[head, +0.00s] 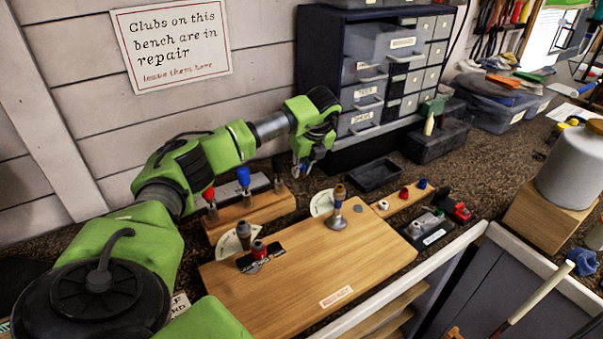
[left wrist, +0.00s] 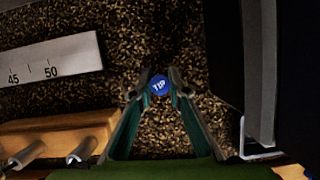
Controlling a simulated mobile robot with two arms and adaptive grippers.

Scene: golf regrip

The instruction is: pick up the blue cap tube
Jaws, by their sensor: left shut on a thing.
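My left gripper (head: 302,168) reaches in past the back right end of a small wooden rack. In the left wrist view its fingertips (left wrist: 160,88) are shut on a round blue cap (left wrist: 158,85) marked "TIP", seen end-on. The tube below that cap is hidden. In the head view only a little blue shows at the fingertips. Another blue-topped piece (head: 243,176) stands upright on the wooden rack (head: 262,208), beside a red-topped piece (head: 208,193). My right gripper is in neither view.
A wooden board (head: 300,265) with upright fittings lies in front of the rack. An empty black tray (head: 375,175) is to the right of the gripper. A drawer cabinet (head: 375,70) stands behind. A white ruler (left wrist: 50,60) lies on the speckled bench.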

